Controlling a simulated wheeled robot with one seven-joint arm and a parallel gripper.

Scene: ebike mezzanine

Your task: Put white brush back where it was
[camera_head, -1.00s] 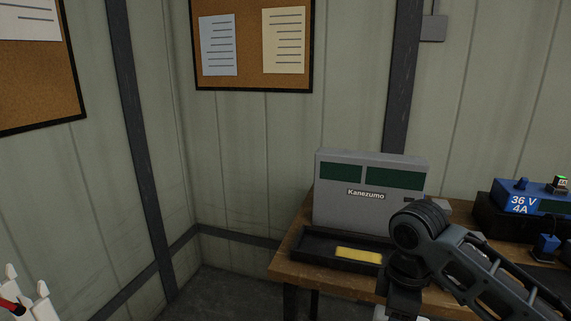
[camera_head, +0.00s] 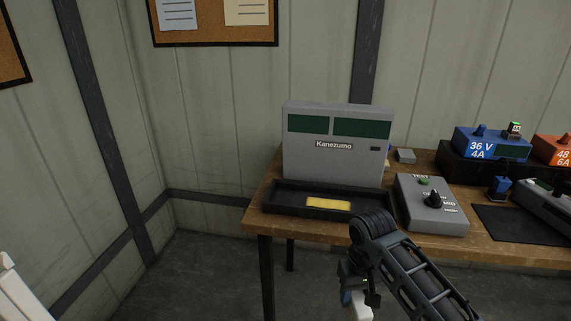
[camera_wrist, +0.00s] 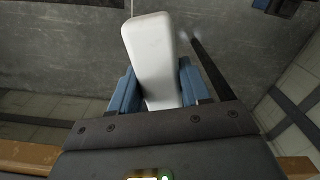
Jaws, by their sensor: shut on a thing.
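A white object, taken to be the white brush (camera_wrist: 153,60), stands between the blue fingers of my gripper (camera_wrist: 153,90) in the wrist view. My gripper is shut on it. Only a smooth, rounded white end shows; bristles are not visible. In the head view a small white part of it (camera_head: 357,306) shows at the bottom edge, below my wrist and in front of the wooden workbench (camera_head: 400,232). The gripper fingers are hard to make out there.
On the bench stand a grey Kanezumo unit (camera_head: 330,160) with a black tray (camera_head: 275,199) holding a yellow bar, a grey knob box (camera_head: 432,206), a dark mat (camera_head: 515,224), and a blue 36 V supply (camera_head: 490,144).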

